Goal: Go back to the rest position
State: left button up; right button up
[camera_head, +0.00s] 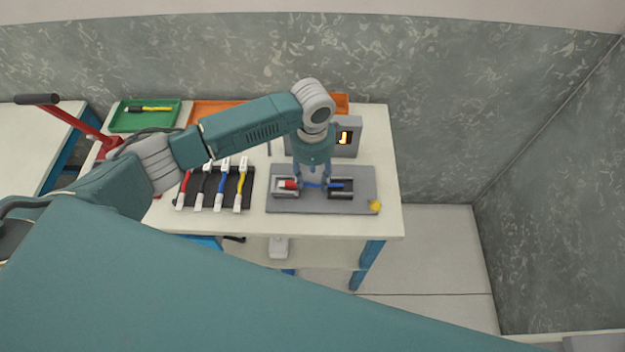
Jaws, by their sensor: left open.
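My left arm reaches in from the left across the table (375,222). My left gripper (313,183) is open and points down over the grey plate (300,206). On the plate are a left holder (285,193) with a red and white piece (290,184) and a dark right holder (341,195). A blue piece (338,185) lies between the fingers and the right holder. The fingertips are close to the blue piece; I cannot tell whether they touch it. My right gripper is not in view.
A dark rack (247,190) with several coloured cables stands left of the plate. A green tray (125,122), an orange tray (205,108) and a grey box (350,150) with a lit display are behind. Floor at right is clear.

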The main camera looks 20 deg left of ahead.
pick_arm(q)
notch_tip(320, 180, up, 9)
jog(key=s+d+f+n+t+h, duration=0.2)
jog(key=s+d+f+n+h, duration=0.3)
jog(key=s+d, duration=0.55)
jog(key=s+a+f+n+t+y, duration=0.15)
jog(key=s+a+n+y, duration=0.5)
jog(key=s+a, duration=0.8)
notch_tip(320, 180, down, 31)
jog(key=a+n+g+h+b, duration=0.1)
jog(key=h+b, duration=0.1)
jog(key=b, duration=0.2)
jog(key=s+a+f+b, duration=0.1)
jog(key=s+f+b, duration=0.1)
jog(key=s+f, duration=0.7)
jog(key=s+a+f+g+b, duration=0.1)
jog(key=s+a+f, duration=0.1)
jog(key=s+f, duration=0.6)
notch_tip(320, 180, down, 2)
jog(key=shift+s+a+f+b, duration=0.15)
jog(key=shift+s+a+b, duration=0.1)
jog(key=shift+s+b, duration=0.15)
jog(key=shift+g+y, duration=0.25)
